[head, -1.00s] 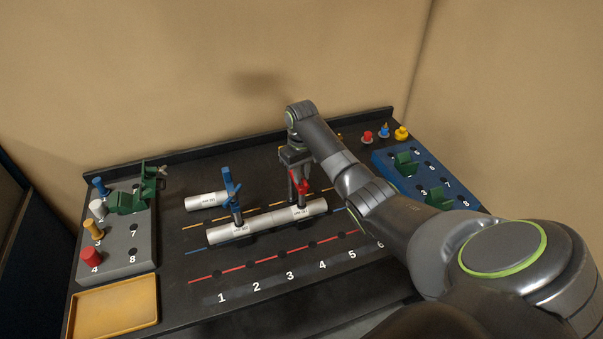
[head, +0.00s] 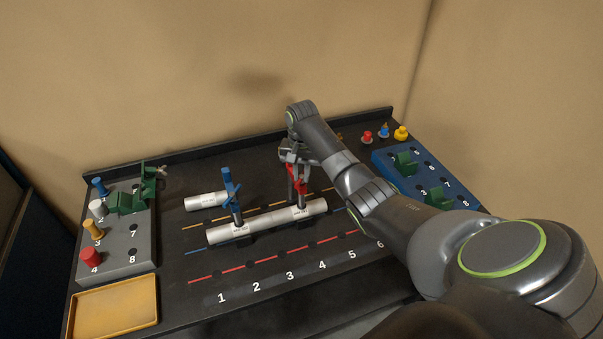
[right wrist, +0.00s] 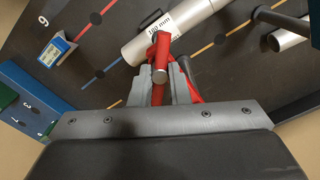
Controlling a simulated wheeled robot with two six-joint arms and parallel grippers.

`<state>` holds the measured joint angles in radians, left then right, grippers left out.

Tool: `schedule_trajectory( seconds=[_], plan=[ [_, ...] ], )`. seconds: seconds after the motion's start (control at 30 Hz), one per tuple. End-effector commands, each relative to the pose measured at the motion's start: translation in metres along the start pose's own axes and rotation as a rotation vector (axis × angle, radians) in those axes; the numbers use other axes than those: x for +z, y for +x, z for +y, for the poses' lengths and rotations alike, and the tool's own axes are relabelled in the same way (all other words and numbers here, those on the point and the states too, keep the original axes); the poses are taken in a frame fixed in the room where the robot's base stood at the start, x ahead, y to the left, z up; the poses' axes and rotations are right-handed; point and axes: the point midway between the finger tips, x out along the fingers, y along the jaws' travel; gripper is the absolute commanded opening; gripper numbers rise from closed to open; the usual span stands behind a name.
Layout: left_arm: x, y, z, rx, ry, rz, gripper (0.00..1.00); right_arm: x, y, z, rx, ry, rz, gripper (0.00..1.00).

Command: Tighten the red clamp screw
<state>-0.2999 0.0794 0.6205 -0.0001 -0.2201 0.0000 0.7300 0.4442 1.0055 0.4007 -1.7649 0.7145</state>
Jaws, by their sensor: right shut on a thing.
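The red clamp (head: 300,184) stands on a dark post at the right part of a long white tube (head: 277,221) on the black board. My right gripper (head: 294,166) is above it, fingers pointing down. In the right wrist view, my right gripper (right wrist: 160,84) is shut on the red clamp screw (right wrist: 160,74), whose round end shows between the grey fingers. A blue clamp (head: 232,188) stands upright on the tube's left part. My left gripper is out of view.
A shorter white tube (head: 206,200) lies behind the blue clamp. A grey block (head: 131,239) with coloured pegs and a yellow tray (head: 114,307) are at left. A blue block (head: 414,161) with green brackets is at right. The numbered front strip is clear.

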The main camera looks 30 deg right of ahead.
Motion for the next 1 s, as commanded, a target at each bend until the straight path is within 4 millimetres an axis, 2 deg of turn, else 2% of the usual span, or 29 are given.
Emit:
schedule_trajectory(
  seconds=[0.3, 0.93, 0.97, 1.0],
  plan=[
    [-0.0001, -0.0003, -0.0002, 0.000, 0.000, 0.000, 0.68, -0.0026, -0.0034, -0.0003, -0.003, 0.057, 0.010, 0.00],
    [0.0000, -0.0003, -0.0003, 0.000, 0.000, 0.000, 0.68, -0.0030, -0.0037, -0.0003, -0.003, 0.065, 0.011, 0.00],
    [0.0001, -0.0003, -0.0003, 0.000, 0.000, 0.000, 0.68, -0.0030, -0.0037, -0.0003, -0.003, 0.065, 0.011, 0.18],
    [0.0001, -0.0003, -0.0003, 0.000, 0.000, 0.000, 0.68, -0.0028, -0.0036, -0.0003, -0.003, 0.065, 0.010, 0.23]
  ],
)
